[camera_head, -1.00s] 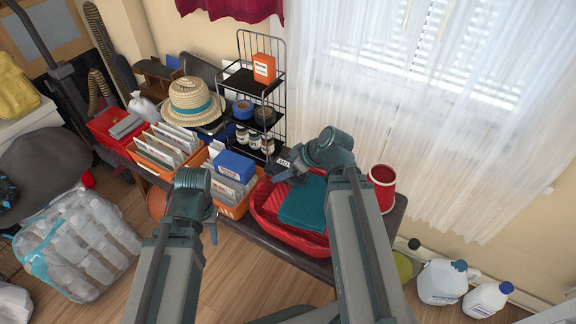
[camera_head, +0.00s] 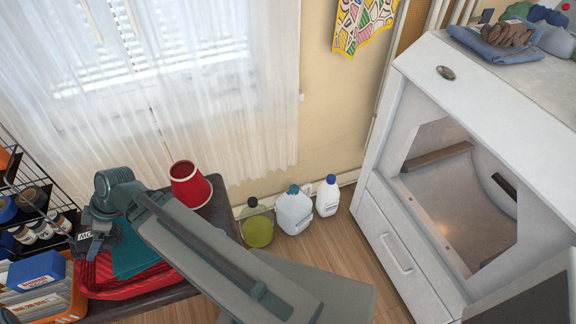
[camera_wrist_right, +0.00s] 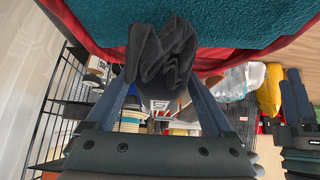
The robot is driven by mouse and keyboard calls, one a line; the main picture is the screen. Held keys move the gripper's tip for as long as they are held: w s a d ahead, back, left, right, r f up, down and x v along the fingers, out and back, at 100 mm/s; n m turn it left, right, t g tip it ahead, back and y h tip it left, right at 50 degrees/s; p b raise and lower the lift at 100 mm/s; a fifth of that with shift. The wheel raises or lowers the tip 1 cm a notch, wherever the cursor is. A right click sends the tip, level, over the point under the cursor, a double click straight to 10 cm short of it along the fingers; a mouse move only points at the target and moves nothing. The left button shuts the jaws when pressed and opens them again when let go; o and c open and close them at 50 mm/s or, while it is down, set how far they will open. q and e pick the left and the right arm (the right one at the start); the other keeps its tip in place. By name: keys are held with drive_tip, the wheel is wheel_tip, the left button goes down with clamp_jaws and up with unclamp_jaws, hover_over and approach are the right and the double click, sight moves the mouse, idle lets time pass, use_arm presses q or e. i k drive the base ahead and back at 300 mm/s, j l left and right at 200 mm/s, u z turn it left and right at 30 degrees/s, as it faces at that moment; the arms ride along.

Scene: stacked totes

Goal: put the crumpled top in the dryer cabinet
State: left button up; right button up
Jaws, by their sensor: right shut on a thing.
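The crumpled top (camera_wrist_right: 160,52) is a dark grey, bunched cloth. My right gripper (camera_head: 97,226) is shut on it, and both fingers pinch it in the right wrist view (camera_wrist_right: 160,82). In the head view the cloth is small and dark beside the teal cloth at the red basket, partly hidden by my right arm. The dryer cabinet (camera_head: 378,190) is white and stands at the right, well away from the gripper. Its front opening shows a pale, hollow inside (camera_head: 460,205).
A red basket (camera_head: 150,283) with a folded teal cloth (camera_head: 135,252) sits on the dark table beside a red cup (camera_head: 190,186). A wire rack (camera_head: 38,178) stands at the left. Folded clothes (camera_head: 495,45) lie on top.

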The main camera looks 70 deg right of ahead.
sight(448, 224)
drive_tip(key=j+z, duration=0.4)
drive_tip(key=j, duration=0.15)
drive_tip(key=j+z, duration=0.4)
drive_tip(key=j, duration=0.15)
drive_tip(key=k+j+z, duration=0.1)
drive_tip(key=j+z, duration=0.7)
drive_tip(key=i+l+z, duration=0.15)
drive_tip(key=z, duration=0.25)
drive_tip(key=i+l+z, duration=0.2)
drive_tip(key=z, duration=0.2)
drive_tip(key=i+l+z, duration=0.4)
drive_tip(key=i+z, duration=0.2)
